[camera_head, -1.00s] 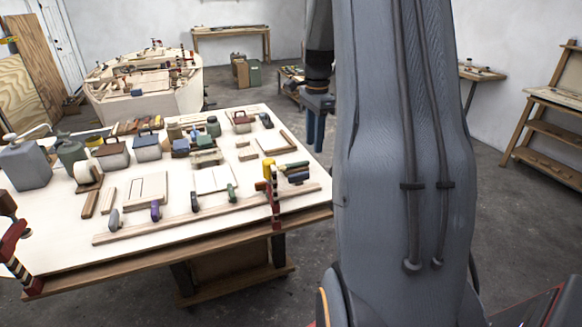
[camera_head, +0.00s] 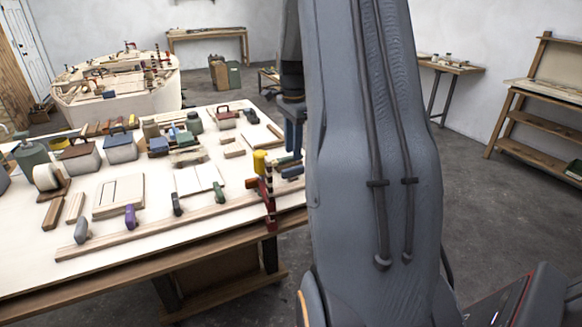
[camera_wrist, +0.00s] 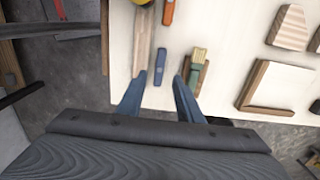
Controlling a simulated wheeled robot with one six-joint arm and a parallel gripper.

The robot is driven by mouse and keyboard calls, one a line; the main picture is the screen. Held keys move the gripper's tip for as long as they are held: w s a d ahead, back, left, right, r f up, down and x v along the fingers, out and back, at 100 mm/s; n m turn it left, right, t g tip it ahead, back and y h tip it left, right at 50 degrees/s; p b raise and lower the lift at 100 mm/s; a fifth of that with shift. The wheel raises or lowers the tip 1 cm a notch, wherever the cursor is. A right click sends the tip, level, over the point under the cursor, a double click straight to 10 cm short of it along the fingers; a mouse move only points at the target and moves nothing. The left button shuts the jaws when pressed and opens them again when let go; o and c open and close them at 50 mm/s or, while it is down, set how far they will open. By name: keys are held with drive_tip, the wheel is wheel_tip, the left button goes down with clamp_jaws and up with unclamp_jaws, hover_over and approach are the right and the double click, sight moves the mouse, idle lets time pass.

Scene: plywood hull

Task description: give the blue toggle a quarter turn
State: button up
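A wooden rail (camera_head: 150,238) along the table's front edge carries a row of upright toggles: grey (camera_head: 82,231), purple (camera_head: 131,216), dark slate (camera_head: 177,204) and green (camera_head: 219,190). None is clearly blue; the dark one comes closest. My gripper (camera_head: 293,150) points down over the table's right end, away from these toggles. In the wrist view its two blue fingers (camera_wrist: 157,88) are apart with nothing held. A blue long piece (camera_wrist: 160,63) lies ahead of the fingertips, beside a wooden strip (camera_wrist: 145,40); I cannot tell if it is a toggle.
A green piece on wood (camera_wrist: 195,72) lies right of the blue piece. Boxes and wood blocks fill the table's back.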

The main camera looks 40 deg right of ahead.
sight(293, 168)
wheel_tip(293, 168, down, 6)
drive_tip(key=shift+f+p, duration=0.25)
drive_tip(key=shift+p, duration=0.6)
clamp_jaws()
